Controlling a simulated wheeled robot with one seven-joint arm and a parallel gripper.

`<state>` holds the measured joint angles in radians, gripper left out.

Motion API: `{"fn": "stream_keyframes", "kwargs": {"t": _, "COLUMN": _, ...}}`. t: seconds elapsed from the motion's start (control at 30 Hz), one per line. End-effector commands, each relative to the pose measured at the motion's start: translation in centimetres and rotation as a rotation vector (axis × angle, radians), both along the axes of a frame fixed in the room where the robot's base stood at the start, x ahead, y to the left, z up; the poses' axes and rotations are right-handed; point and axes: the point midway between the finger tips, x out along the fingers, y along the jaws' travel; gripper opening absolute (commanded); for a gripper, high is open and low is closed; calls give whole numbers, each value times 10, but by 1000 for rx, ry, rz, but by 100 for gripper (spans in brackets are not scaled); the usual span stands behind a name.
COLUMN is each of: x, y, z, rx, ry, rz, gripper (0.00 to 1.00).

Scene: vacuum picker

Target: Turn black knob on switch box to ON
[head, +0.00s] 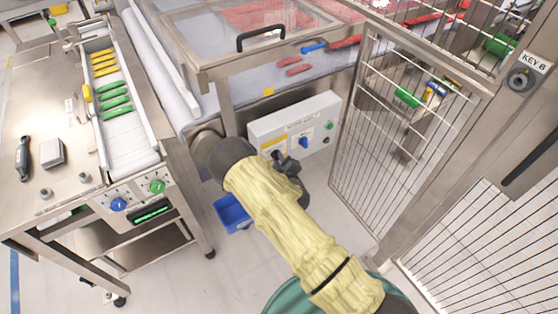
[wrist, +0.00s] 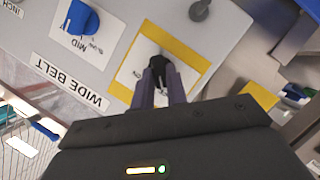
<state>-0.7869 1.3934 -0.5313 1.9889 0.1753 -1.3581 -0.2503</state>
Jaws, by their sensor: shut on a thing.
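The switch box (head: 265,131) is a light grey box under the conveyor in the head view; its grey face (wrist: 225,45) fills the top of the wrist view. The black knob (wrist: 159,66) sits on a white plate with a yellow border. My gripper (wrist: 161,84) is shut on the black knob, one finger on each side. In the head view my gripper (head: 285,170) is at the lower part of the box and mostly hides the knob. The plate's lettering is partly covered, so I cannot read the knob's setting.
A blue knob (wrist: 82,18) beside a "MID" label and a dark round knob (wrist: 200,9) flank the black knob on the box. A blue bin (head: 232,213) stands on the floor below. A wire mesh gate (head: 385,130) stands close on the right.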

Motion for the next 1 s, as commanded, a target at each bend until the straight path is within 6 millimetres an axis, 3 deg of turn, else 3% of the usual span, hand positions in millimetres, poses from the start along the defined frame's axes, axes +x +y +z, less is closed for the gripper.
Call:
{"fn": "stream_keyframes", "kwargs": {"t": 0.47, "x": 1, "y": -2, "z": 2, "rx": 110, "ry": 74, "rz": -2, "gripper": 0}}
{"fn": "stream_keyframes", "kwargs": {"t": 1.0, "x": 4, "y": -7, "z": 4, "rx": 496, "ry": 332, "rz": -4, "gripper": 0}}
